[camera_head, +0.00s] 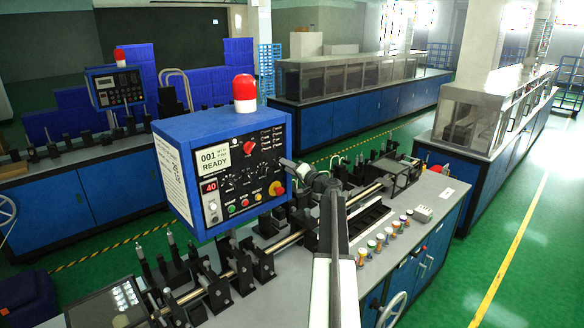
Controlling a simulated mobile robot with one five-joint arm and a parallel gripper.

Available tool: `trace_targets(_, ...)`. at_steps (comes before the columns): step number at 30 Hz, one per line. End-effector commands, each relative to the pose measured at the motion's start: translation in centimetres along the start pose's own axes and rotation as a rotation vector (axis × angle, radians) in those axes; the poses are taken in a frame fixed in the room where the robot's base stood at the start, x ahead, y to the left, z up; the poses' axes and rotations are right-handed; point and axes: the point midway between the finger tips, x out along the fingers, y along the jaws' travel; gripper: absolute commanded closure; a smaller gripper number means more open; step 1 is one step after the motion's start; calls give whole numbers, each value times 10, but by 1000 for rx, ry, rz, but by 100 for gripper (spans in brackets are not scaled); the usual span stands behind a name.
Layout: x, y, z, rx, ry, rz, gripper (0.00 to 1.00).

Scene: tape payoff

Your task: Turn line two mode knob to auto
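The near blue control box (206,128) faces me with a dark panel. Its panel has a display reading 001 and READY (213,159), a red knob (249,147), several small black knobs (230,183), a keyed switch, coloured buttons and a yellow-and-red stop button (276,188). The labels are too small to read, so I cannot tell which knob is the mode knob or which line this is. My gripper (287,163) is at the panel's right edge, pointing left; its fingers are too small to tell open from shut. Contact with the panel cannot be told.
A second control box (116,87) with a red lamp stands farther back left. The bench (435,196) below my arm carries rods, black brackets and several coloured spools (380,239). Blue cabinets stand behind; green floor (530,260) is clear at right.

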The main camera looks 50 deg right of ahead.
Motion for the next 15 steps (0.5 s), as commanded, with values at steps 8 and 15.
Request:
trace_targets(8,5,-8,15,-6,-35,-16,46)
trace_targets(15,-1,-8,14,-4,-32,-16,46)
